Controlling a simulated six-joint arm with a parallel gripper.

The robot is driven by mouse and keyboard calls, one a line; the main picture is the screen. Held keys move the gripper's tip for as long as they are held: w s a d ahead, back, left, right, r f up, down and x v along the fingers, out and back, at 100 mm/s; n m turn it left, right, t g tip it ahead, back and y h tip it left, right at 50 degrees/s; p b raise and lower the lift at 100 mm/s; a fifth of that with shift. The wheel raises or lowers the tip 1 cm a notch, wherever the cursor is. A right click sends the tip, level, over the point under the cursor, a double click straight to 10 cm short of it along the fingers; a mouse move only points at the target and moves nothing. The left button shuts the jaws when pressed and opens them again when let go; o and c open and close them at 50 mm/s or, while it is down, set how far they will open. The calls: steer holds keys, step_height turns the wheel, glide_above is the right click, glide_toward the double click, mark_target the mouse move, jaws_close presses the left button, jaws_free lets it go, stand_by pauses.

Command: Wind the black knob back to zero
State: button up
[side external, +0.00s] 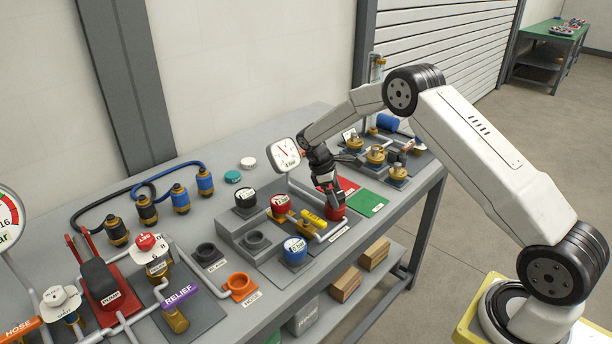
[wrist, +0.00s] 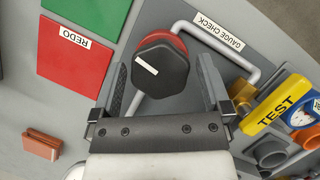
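The black six-sided knob (wrist: 160,68) shows in the wrist view with a short white mark on its face, above a red round base (wrist: 172,38). It sits by the GAUGE CHECK label (wrist: 219,33). My gripper (wrist: 162,72) is open, with one finger on each side of the knob and narrow gaps between. I cannot tell how deep the fingers reach. In the side view my gripper (side external: 331,196) points down over the red base (side external: 336,213) and hides most of the knob. A white dial gauge (side external: 284,154) stands behind; its reading is too small to tell.
A yellow TEST handle (wrist: 275,102) and brass fitting lie close right of my gripper in the wrist view. Red (wrist: 75,61) and green (wrist: 86,14) pads lie to the left. A grey pipe (wrist: 235,55) runs beside the knob. Capped fittings crowd the bench (side external: 120,195).

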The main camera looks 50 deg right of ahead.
steer(key=c, duration=1)
steer(key=shift+m, duration=0.3)
steer(key=m+y, duration=0.1)
steer(key=m, duration=0.2)
steer(key=shift+g, duration=0.4)
steer(key=m+y, duration=0.1)
steer(key=m, duration=0.3)
steer(key=shift+d+y, duration=0.1)
steer(key=shift+y, duration=0.3)
steer(key=m+y, duration=0.1)
steer(key=m, duration=0.3)
steer(key=shift+d+m+y, duration=0.1)
steer(key=shift+m+y, duration=0.2)
steer(key=shift+y, duration=0.1)
steer(key=shift+m+t+y, duration=0.5)
steer(key=shift+m+y, duration=0.1)
steer(key=shift+m, duration=1.2)
